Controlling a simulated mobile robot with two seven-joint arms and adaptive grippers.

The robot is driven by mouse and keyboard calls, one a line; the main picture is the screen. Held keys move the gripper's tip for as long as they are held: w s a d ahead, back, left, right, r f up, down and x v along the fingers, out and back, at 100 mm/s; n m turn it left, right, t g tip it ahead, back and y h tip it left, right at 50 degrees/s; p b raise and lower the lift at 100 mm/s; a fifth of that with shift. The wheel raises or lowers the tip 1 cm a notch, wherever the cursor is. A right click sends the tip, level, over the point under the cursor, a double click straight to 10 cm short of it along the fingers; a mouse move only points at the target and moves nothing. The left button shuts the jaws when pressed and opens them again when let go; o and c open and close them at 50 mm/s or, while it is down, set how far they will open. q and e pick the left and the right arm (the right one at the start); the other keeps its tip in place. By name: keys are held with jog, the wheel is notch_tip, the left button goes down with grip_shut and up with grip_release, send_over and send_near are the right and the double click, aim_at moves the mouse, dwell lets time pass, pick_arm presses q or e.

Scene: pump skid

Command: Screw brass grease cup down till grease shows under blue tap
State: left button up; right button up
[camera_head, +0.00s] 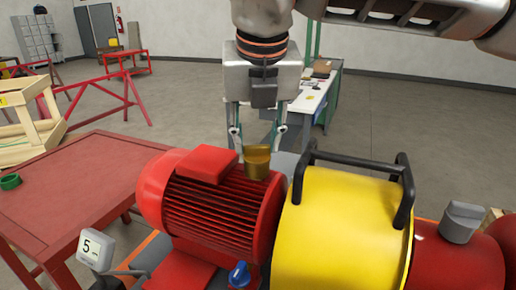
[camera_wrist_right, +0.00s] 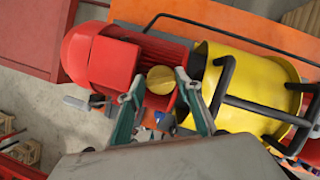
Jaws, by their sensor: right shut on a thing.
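The brass grease cup (camera_head: 257,163) stands upright at the top of the red motor (camera_head: 215,205), beside the yellow guard. It also shows from above in the right wrist view (camera_wrist_right: 160,79). My right gripper (camera_head: 258,138) comes down from above, with a finger on either side of the cup, and is shut on it. The blue tap (camera_head: 239,274) is low in front of the motor, at the bottom of the head view. I cannot make out any grease under it. My left gripper is not in view.
The yellow guard (camera_head: 345,230) with black handle bars rises close to the right of the cup. A grey-capped red part (camera_head: 461,222) stands farther right. A gauge reading 5 (camera_head: 96,248) is at front left. A red table (camera_head: 85,190) holds a green ring (camera_head: 10,182).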

jog(key=shift+m+h, duration=0.6)
jog(key=shift+m, duration=1)
jog(key=shift+a, duration=0.1)
jog(key=o, duration=1.1)
jog(key=shift+b, duration=0.3)
jog(key=shift+r, duration=0.1)
jog(key=v, duration=1.2)
jog(key=shift+w, duration=0.15)
